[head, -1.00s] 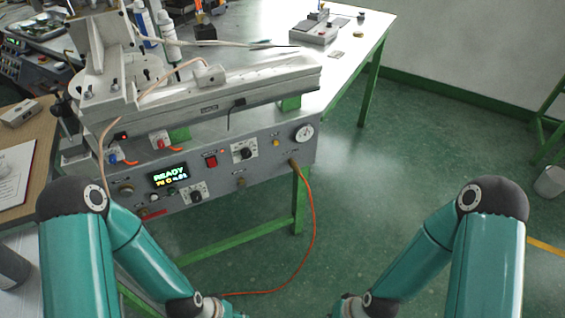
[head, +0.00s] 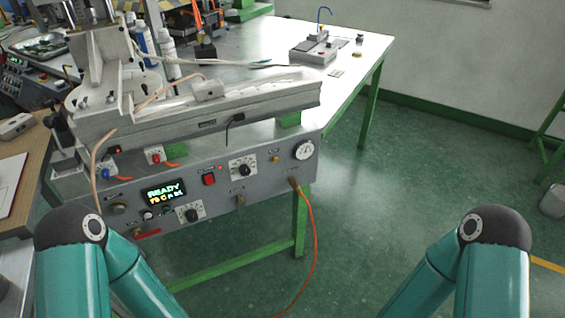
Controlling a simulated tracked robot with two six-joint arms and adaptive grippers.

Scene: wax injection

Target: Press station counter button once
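The wax injection machine (head: 220,170) stands on the left of the head view. Its grey front panel has a lit display (head: 165,192) reading READY, a red switch (head: 209,180), several knobs and a round dial (head: 303,150). A small pale box (head: 17,127) lies at the far left edge. I cannot tell which of these carries the station counter button. My teal arms enter at the lower left and lower right. Both grippers are below the picture and out of view.
Bottles (head: 167,48) stand behind the machine. An orange hose (head: 314,235) hangs from the panel to the floor.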

